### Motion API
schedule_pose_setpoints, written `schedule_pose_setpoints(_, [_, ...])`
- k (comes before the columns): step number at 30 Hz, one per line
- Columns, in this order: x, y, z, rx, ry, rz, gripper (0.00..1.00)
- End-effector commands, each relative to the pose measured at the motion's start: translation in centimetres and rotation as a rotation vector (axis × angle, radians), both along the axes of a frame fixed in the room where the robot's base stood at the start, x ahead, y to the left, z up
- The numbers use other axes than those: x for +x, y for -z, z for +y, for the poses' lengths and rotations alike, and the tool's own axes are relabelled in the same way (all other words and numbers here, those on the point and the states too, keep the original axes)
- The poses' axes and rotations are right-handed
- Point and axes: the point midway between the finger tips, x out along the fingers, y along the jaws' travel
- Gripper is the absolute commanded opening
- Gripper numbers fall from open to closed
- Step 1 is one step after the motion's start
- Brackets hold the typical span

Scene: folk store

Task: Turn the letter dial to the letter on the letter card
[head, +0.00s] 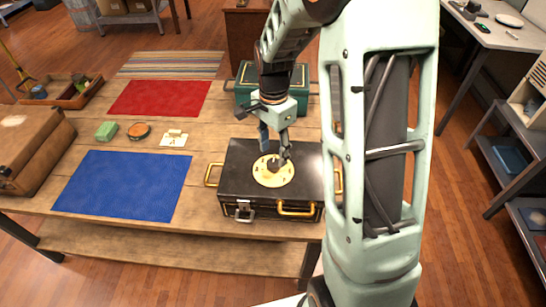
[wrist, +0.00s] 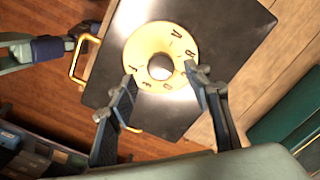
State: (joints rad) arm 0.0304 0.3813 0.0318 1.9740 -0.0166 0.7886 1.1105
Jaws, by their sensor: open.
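The letter dial is a cream disc (head: 272,180) (wrist: 186,46) on top of a black case (head: 236,178) with brass handles. A dark round knob (head: 276,165) stands at its middle; in the wrist view the knob (wrist: 160,67) looks shiny. Dark letters ring the disc, an A and an R among them, partly hidden by my fingers. My gripper (head: 275,148) is open above the dial. In the wrist view its fingertips (wrist: 160,74) lie on either side of the knob; contact is unclear. A small whitish card (head: 173,142) lies on the table left of the case, its marking too small to read.
A green box (head: 243,92) stands behind the case. A blue mat (head: 125,185), red mat (head: 160,98), green block (head: 106,131), orange-topped round tin (head: 139,131) and brown case (head: 25,145) occupy the table's left side. Bare wood shows between the mats and the black case.

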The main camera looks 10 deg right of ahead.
Motion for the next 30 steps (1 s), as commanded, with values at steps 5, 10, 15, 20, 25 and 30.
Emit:
schedule_pose_setpoints(5, [0.0,2.7,0.0,0.000,0.000,0.001,0.46])
schedule_pose_setpoints(10, [0.0,3.8,0.0,0.000,-0.001,-0.001,0.46])
schedule_pose_setpoints(15, [0.0,4.0,0.0,0.000,0.000,-0.001,0.46])
schedule_pose_setpoints(20, [0.0,4.0,0.0,0.000,0.000,-0.001,0.42])
schedule_pose_setpoints(25, [0.0,4.0,0.0,0.000,0.000,-0.002,0.24])
schedule_pose_setpoints(30, [0.0,4.0,0.0,0.000,0.000,-0.002,0.05])
